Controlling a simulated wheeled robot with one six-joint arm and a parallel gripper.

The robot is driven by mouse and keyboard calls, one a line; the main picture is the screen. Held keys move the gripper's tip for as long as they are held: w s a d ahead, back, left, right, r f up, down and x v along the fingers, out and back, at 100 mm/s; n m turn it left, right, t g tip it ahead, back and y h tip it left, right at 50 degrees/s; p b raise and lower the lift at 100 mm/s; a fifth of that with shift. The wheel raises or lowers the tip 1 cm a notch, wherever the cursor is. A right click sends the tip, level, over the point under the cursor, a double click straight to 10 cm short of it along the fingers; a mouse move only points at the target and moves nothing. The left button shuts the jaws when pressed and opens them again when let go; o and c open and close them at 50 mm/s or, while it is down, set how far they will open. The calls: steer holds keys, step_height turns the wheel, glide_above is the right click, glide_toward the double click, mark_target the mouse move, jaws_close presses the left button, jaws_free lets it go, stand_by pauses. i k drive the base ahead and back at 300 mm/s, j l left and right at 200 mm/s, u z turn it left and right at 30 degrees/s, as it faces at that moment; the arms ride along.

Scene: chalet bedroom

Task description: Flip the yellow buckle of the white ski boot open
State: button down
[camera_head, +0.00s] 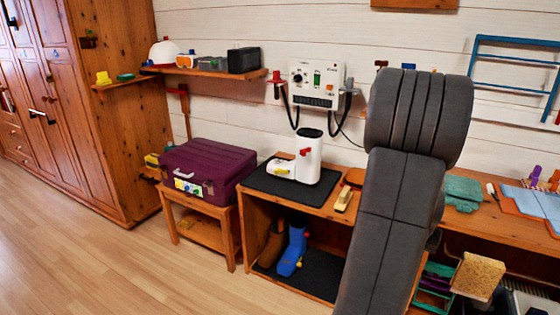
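The white ski boot (309,167) stands upright on a dark mat (262,183) on the wooden bench, its toe to the left. A small yellow buckle (283,171) shows low on its foot part, and a red piece (305,152) sits higher up. Whether the yellow buckle is open or shut is too small to tell. My dark grey arm fills the right middle of the view, to the right of the boot and apart from it in the picture. My gripper does not show.
A maroon case (208,165) on a low table (187,203) stands left of the boot. A wooden-handled brush (343,198) lies to its right. A white wall unit (318,83) with black hoses hangs behind it. A blue boot (292,250) stands underneath. The floor at left is clear.

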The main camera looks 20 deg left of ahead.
mark_target(278, 170)
steer(key=i+j, duration=0.55)
steer(key=j, duration=0.25)
steer(key=i+j+u, duration=0.15)
steer(key=i+j, duration=0.45)
steer(key=j, duration=0.2)
steer(key=i+j, duration=0.6)
steer(key=j, duration=0.15)
